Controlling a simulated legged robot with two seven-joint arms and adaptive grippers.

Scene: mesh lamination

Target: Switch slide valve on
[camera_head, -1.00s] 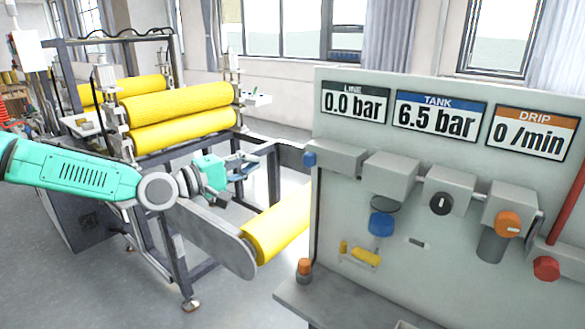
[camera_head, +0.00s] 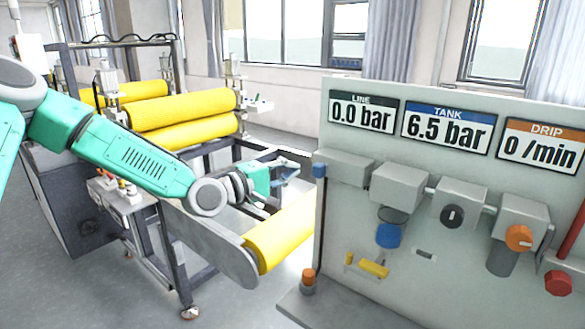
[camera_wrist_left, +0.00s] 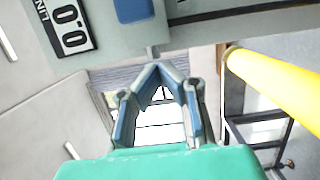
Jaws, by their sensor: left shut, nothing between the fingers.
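The grey panel (camera_head: 400,285) stands at the right and carries a row of grey valve blocks. A blue part also shows at the top of the left wrist view (camera_wrist_left: 133,10). My left gripper (camera_head: 290,174) is just left of that block, apart from it. In the wrist view its fingertips (camera_wrist_left: 158,68) meet, with nothing between them. My right gripper is not in view.
The panel's displays read LINE 0.0 bar (camera_head: 363,110), TANK 6.5 bar (camera_head: 447,130) and DRIP 0 /min (camera_head: 542,148). A black knob (camera_head: 452,216), orange knob (camera_head: 518,238) and red knob (camera_head: 558,283) are farther right. A yellow roller (camera_head: 285,238) lies below my left gripper.

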